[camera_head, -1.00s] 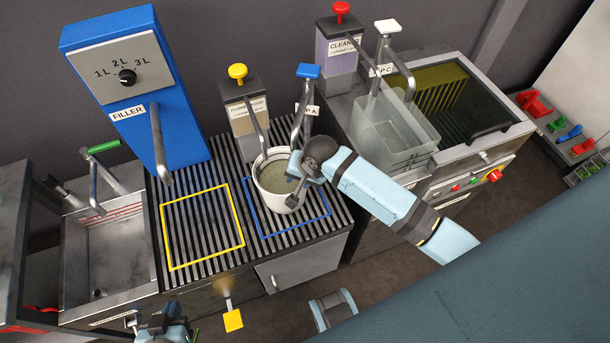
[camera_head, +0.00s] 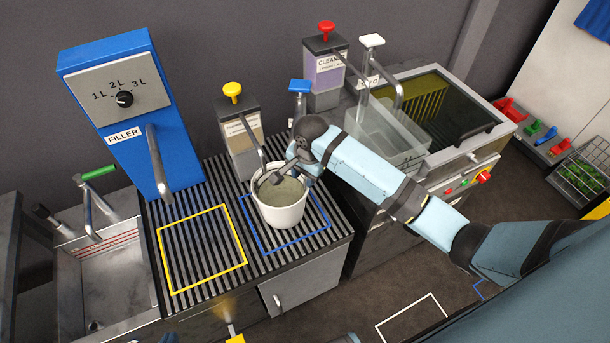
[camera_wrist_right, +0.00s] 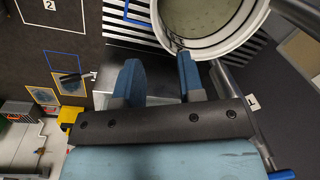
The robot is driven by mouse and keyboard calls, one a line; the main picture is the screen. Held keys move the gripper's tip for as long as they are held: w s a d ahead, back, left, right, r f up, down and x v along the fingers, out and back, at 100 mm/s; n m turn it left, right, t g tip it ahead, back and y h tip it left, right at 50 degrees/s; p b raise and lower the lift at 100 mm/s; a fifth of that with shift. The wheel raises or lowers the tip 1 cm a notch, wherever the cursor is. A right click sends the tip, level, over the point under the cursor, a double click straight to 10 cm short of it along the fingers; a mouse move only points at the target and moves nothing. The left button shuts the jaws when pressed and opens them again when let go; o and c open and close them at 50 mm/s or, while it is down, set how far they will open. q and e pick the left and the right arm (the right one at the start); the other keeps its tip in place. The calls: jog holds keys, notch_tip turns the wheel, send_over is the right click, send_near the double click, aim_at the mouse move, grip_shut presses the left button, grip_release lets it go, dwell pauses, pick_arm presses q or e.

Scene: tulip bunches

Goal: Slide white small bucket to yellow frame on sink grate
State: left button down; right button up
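The small white bucket (camera_head: 280,213) stands upright inside the blue frame (camera_head: 313,243) on the slatted sink grate (camera_head: 208,192), holding murky liquid. The yellow frame (camera_head: 244,262) lies empty on the grate to its left. My right gripper (camera_head: 284,173) is at the bucket's back rim, partly overlapping it. In the right wrist view, my right gripper (camera_wrist_right: 158,78) has its two blue fingers apart with nothing between them. One fingertip is close to the bucket's rim (camera_wrist_right: 200,48); contact is unclear.
The blue filler (camera_head: 125,115) and its spout stand behind the yellow frame. A yellow-topped dispenser (camera_head: 238,130) stands behind the bucket. A sink basin (camera_head: 110,275) is at left, a clear tub (camera_head: 385,140) at right. The grate between bucket and yellow frame is clear.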

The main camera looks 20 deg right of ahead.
aim_at(301, 205)
jog(key=f, duration=0.9)
jog(key=w+f+b, duration=0.1)
jog(key=f, duration=0.3)
jog(key=shift+w+a+f, duration=0.1)
jog(key=shift+a+f, duration=0.25)
jog(key=shift+a, duration=0.05)
jog(key=shift+c, duration=0.5)
grip_shut()
dwell(0.4)
